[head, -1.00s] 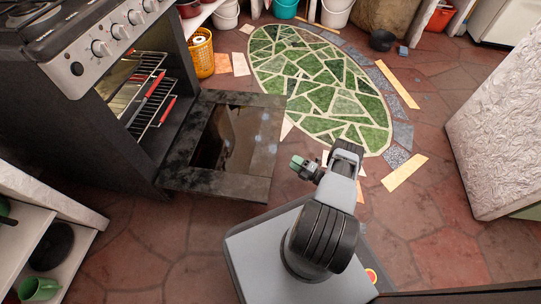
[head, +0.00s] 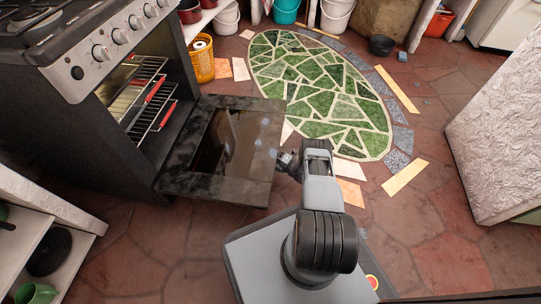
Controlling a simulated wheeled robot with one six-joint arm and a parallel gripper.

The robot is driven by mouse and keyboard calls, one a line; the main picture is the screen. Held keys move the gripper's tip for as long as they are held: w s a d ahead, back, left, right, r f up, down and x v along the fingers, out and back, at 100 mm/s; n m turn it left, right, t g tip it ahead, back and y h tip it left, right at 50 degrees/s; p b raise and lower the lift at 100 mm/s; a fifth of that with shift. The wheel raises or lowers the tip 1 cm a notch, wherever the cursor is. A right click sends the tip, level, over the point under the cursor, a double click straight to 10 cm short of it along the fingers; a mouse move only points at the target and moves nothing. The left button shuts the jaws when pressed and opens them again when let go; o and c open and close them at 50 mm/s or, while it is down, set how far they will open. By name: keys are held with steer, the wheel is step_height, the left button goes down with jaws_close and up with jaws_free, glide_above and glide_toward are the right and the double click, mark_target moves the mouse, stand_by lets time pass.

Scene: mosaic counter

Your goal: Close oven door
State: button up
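The oven (head: 85,130) stands at the left, with white knobs along its front panel. Its door (head: 262,155) is open, folded down and reaching out over the floor, with a dark glass pane in its middle. Wire racks with red grips (head: 154,90) show inside the oven. My gripper (head: 284,160) is at the outer right edge of the door, close to it; whether it touches cannot be told. It is small and partly hidden by my arm, so its fingers cannot be made out.
A green mosaic oval (head: 320,90) lies in the tiled floor behind my arm. White shelves (head: 50,225) are at the lower left and a textured white block (head: 500,140) at the right. The floor right of my arm is clear.

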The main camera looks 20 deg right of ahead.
steer(key=shift+w+a, duration=0.15)
steer(key=shift+c, duration=0.3)
jaws_close()
steer(key=shift+r, duration=0.1)
